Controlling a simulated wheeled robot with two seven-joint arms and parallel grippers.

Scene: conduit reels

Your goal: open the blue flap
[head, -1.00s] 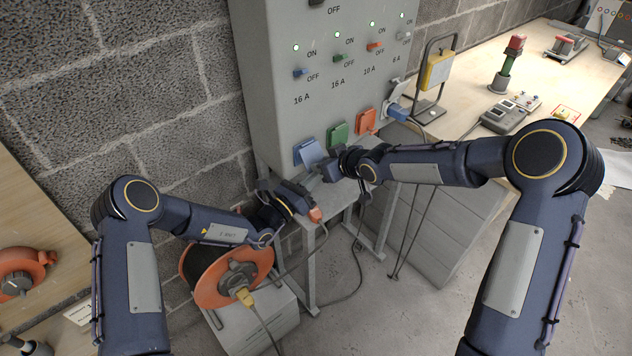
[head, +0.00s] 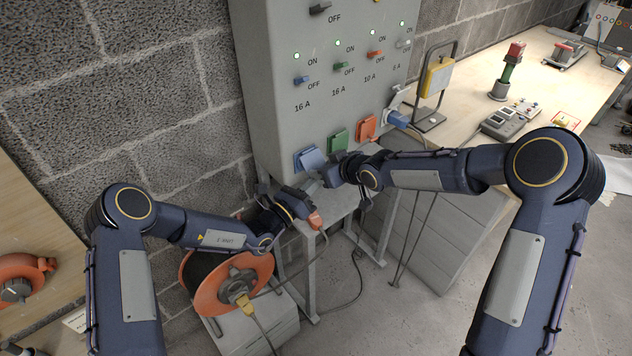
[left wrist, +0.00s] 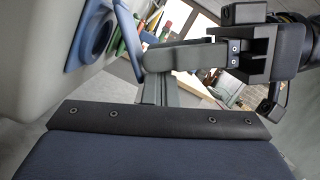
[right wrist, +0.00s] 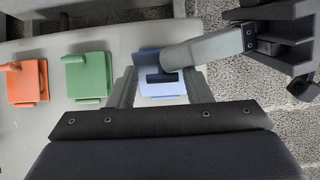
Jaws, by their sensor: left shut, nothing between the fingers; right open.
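The blue flap (head: 312,158) is at the lower left of the grey cabinet's front. In the left wrist view the flap (left wrist: 128,38) stands tilted away from its round blue socket (left wrist: 95,36), partly open. In the right wrist view the flap (right wrist: 163,88) shows between the open, empty fingers of my right gripper (right wrist: 160,92). My left gripper (left wrist: 157,92) is shut and empty, close to the flap.
Green (head: 338,138) and orange (head: 366,128) flaps sit right of the blue one. A blue plug (head: 398,119) is farther right. An orange cable reel (head: 222,284) stands below left, with cables hanging nearby. A workbench (head: 478,85) holds devices at right.

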